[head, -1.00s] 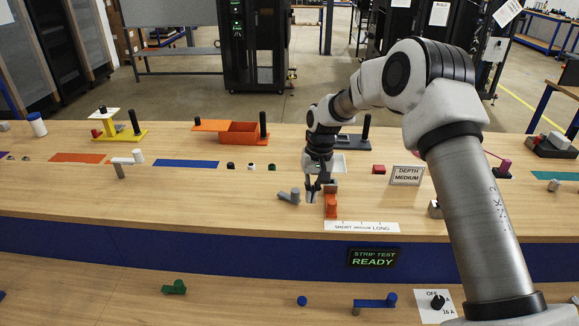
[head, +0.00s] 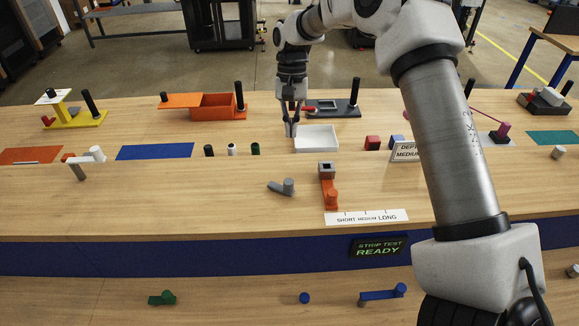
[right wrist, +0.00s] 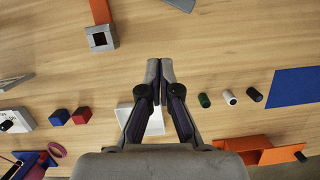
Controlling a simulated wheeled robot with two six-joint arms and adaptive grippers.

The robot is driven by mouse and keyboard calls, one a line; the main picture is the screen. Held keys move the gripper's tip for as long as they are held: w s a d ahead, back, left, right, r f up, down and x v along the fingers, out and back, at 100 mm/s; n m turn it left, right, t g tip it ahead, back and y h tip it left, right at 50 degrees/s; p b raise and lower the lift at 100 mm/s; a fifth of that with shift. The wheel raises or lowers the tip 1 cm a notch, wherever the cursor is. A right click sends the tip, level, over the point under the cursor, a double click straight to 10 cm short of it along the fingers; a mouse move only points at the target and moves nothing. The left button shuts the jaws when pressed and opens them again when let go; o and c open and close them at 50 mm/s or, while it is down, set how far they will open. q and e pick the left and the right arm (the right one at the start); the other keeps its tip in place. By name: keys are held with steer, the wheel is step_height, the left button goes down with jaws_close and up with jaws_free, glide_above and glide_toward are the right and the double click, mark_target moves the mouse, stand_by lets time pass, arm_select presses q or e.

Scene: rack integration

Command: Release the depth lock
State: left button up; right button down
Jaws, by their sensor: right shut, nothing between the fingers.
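A grey lever with an upright round knob (head: 288,186) lies on the table, its arm pointing left; I cannot tell for certain that it is the depth lock. Beside it on the right is an orange slide (head: 329,187) with a square grey socket at its far end; it also shows in the right wrist view (right wrist: 101,14). A scale plate (head: 366,217) reading SHORT, MEDIUM, LONG lies in front of the slide. My right gripper (head: 291,130) is shut and empty, beyond the lever and apart from it, by the white tray. Its closed fingertips show in the right wrist view (right wrist: 160,66). My left gripper is out of view.
The white tray (head: 316,133) is beside my right gripper. A DEPTH MEDIUM sign (head: 405,151) is partly behind my right arm. Red (head: 372,142) and blue blocks, several small cylinders (head: 232,149) and an orange box (head: 216,113) stand around. Wood left of the lever is clear.

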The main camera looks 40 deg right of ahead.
mark_target(281, 184)
steer(key=p+x, duration=0.2)
steer(key=x, duration=0.6)
steer(key=shift+s+a+f+p, duration=0.2)
steer(key=shift+s+p, duration=0.05)
steer(key=shift+p, duration=0.05)
steer(key=shift+s+a+p, duration=0.75)
steer(key=shift+s, duration=0.1)
steer(key=shift+s+a+f, duration=0.1)
steer(key=shift+s+a, duration=0.15)
steer(key=shift+s, duration=0.05)
steer(key=shift+s+a, duration=0.2)
steer(key=shift+s, duration=0.1)
steer(key=shift+w+f, duration=0.1)
steer(key=shift+w, duration=0.05)
